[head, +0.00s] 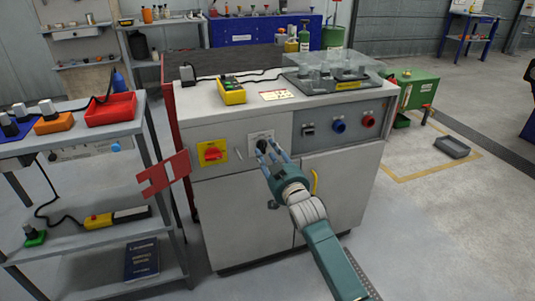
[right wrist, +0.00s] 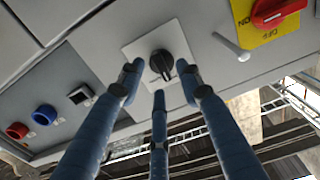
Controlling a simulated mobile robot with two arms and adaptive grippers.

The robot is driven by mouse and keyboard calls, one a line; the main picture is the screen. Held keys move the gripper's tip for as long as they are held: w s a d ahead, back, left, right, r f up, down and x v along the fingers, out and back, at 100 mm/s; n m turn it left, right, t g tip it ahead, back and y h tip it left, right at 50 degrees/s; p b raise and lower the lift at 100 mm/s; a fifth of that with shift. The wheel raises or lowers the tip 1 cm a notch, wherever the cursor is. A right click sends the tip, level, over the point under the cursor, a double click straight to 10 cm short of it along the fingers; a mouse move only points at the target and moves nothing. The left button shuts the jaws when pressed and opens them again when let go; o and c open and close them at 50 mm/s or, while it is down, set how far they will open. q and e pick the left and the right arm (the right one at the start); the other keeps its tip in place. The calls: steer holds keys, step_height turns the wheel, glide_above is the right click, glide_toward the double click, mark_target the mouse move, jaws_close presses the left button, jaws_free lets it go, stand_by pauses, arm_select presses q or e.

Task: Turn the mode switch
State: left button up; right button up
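The mode switch is a black rotary knob (right wrist: 161,64) on a white square plate on the cabinet front. In the head view the knob (head: 262,145) is partly covered by my fingers. My right gripper (right wrist: 160,82) has its three blue fingers spread, with the tips around the knob's outline in the wrist view. The knob shows between the tips, and I see no finger pressed on it; how deep the tips reach is hard to tell. In the head view my right gripper (head: 268,152) reaches up to the cabinet front. My left gripper is not in view.
Left of the switch is a red ON/OFF switch (head: 211,153) on a yellow plate, with a small light lever (right wrist: 232,46) between. Right are blue (head: 339,126) and red (head: 368,121) buttons. A red bracket (head: 163,173) sticks out left. A shelf cart (head: 70,140) stands beside it.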

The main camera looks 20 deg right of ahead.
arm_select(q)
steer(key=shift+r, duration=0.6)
arm_select(e)
steer(key=shift+w, duration=0.8)
jaws_close()
steer(key=n+p, duration=0.1)
steer(key=n, duration=0.2)
steer(key=n+p, duration=0.2)
steer(key=n, duration=0.1)
steer(key=shift+a+r+n, duration=0.1)
steer(key=shift+a+n, duration=0.1)
steer(key=shift+n, duration=0.1)
arm_select(q)
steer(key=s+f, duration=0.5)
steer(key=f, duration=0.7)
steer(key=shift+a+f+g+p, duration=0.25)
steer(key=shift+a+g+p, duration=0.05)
steer(key=shift+p, duration=0.15)
arm_select(e)
steer(key=shift+n, duration=1.1)
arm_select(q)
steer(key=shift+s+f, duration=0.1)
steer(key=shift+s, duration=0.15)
